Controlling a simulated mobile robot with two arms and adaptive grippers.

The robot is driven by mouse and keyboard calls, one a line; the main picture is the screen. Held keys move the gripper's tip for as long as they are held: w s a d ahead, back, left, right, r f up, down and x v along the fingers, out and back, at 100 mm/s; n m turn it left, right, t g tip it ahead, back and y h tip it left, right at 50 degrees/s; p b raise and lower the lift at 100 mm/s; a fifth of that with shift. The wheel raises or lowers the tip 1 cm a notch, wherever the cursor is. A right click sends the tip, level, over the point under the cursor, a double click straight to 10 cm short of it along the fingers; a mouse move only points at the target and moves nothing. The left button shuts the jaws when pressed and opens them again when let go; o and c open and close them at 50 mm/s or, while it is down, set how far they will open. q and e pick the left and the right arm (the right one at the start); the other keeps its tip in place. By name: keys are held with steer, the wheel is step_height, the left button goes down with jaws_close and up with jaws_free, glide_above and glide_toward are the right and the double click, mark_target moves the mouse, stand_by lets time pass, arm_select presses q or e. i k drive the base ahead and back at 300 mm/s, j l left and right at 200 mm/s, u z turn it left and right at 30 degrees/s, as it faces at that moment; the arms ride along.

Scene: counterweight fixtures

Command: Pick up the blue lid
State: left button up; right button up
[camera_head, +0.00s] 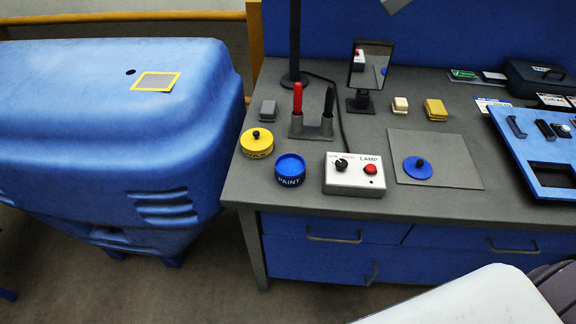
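The blue lid (410,172) is a flat round disc with a small dark knob on top. It lies on a grey square mat (463,174) on the workbench, right of the lamp control box. A blue pot (290,180) marked PAINT stands open near the bench's front left. Neither of my grippers is in view.
The lamp box (354,184) has a black knob and red button. Beside it are a yellow lidded pot (257,152), a pen holder (311,130) and a small mirror (371,62). A blue tray (548,181) is at right. The mat around the lid is clear.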

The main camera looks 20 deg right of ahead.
mark_target(418, 168)
steer(key=z, duration=1.6)
